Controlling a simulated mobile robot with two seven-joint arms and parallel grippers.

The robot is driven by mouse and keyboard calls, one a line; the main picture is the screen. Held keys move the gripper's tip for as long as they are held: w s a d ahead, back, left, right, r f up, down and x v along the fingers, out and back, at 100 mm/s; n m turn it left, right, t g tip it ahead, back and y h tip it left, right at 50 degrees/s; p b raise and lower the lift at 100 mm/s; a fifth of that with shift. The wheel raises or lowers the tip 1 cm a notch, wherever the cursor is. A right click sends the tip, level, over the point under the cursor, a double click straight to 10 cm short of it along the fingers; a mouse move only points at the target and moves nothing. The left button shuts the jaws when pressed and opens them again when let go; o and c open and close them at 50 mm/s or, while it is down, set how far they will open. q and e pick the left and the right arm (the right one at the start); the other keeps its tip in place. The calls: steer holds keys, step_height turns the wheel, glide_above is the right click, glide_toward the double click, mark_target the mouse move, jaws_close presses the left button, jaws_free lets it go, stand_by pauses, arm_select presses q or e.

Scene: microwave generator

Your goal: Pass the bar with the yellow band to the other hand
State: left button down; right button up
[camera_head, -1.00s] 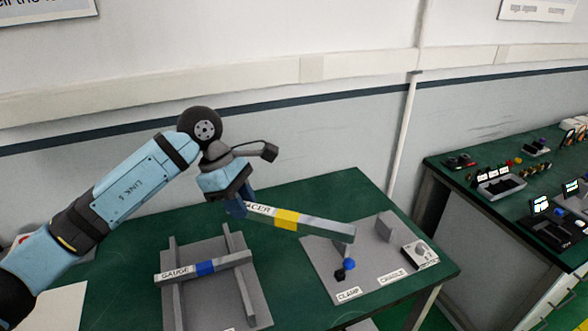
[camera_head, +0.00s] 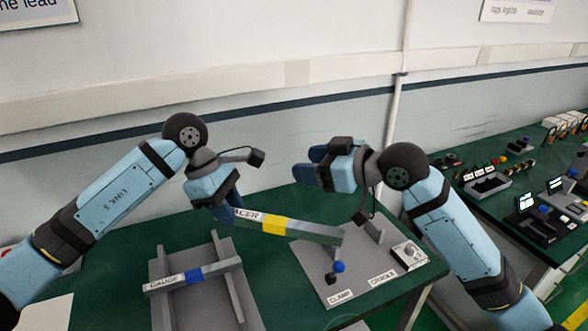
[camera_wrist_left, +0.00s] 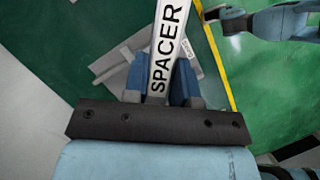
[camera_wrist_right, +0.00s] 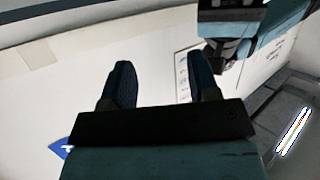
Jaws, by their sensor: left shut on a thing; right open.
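The grey bar with the yellow band (camera_head: 277,226), marked SPACER, is held near its left end by my left gripper (camera_head: 232,212). It extends to the right above the green table. In the left wrist view the bar (camera_wrist_left: 168,40) runs between the shut fingers (camera_wrist_left: 165,85). My right gripper (camera_head: 318,167) is open and empty, above and behind the bar's right part, its fingers pointing left. The right wrist view shows its two fingers (camera_wrist_right: 160,85) apart with nothing between them.
A grey rack (camera_head: 227,262) at the left bears a bar with a blue band, marked GAUGE (camera_head: 190,277). A grey plate (camera_head: 325,287) at the right has a clamp, a cradle and a dial box (camera_head: 409,253). Another cluttered bench (camera_head: 540,160) stands at the far right.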

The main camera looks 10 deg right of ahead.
steer(key=s+a+r+n+g+h, duration=0.1)
steer(key=s+a+r+g, duration=0.1)
steer(key=a+g, duration=0.15)
steer(key=n+g+h, duration=0.1)
steer(key=g+h, duration=0.3)
steer(key=h, duration=0.2)
glide_toward(269, 219)
steer(key=x, duration=0.9)
steer(key=shift+a+f, duration=0.1)
steer(key=shift+f, duration=0.15)
steer(key=shift+c, duration=0.2)
jaws_close()
arm_select(q)
steer(key=c, duration=0.8)
jaws_free()
steer(key=shift+c, duration=0.2)
